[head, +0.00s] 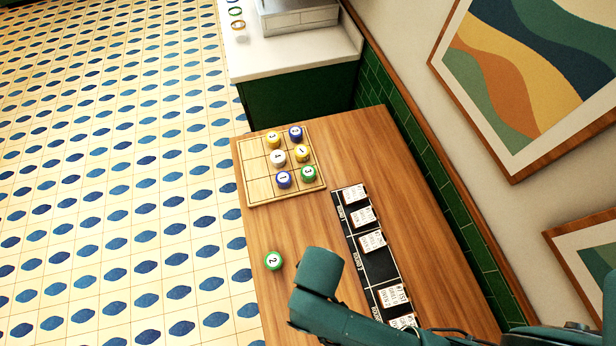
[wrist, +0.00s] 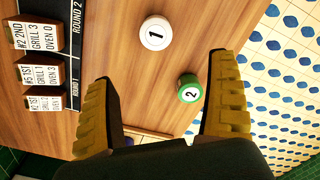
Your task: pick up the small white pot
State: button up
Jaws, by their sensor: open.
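A white round pot marked 1 (wrist: 156,33) stands on the wooden table in the wrist view, beyond my fingertips and between their lines. I do not see it in the head view, where my arm covers part of the table. Another white pot, marked 4 (head: 278,157), stands on the square board. My gripper (wrist: 163,78) is open, its two yellow ribbed fingers spread apart, with nothing held. A green pot marked 2 (wrist: 189,90) lies between the fingers in the picture, nearer the right one; the head view also shows it (head: 273,260). My gripper's fingers are hidden in the head view.
The gridded wooden board (head: 258,191) holds yellow, blue, green and white pots. A black strip (head: 380,268) with several white cards runs along the table's right side. A wall stands on the right, and a white counter (head: 275,64) beyond. Bare wood lies between board and green pot.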

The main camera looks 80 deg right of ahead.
jog(key=f, duration=0.7)
jog(key=s+f+b, duration=0.1)
jog(key=f, duration=0.3)
jog(key=shift+a+f, duration=0.2)
jog(key=f, duration=0.3)
jog(key=d+f, duration=0.1)
jog(key=shift+w+f, duration=0.3)
jog(key=shift+f, duration=0.5)
jog(key=c, duration=1.4)
jog(key=shift+o, duration=0.2)
jog(key=shift+r, duration=0.15)
notch_tip(320, 180, up, 9)
jog(key=shift+r+p, duration=0.1)
jog(key=shift+p, duration=0.25)
jog(key=shift+r, duration=0.35)
jog(key=shift+a, duration=0.1)
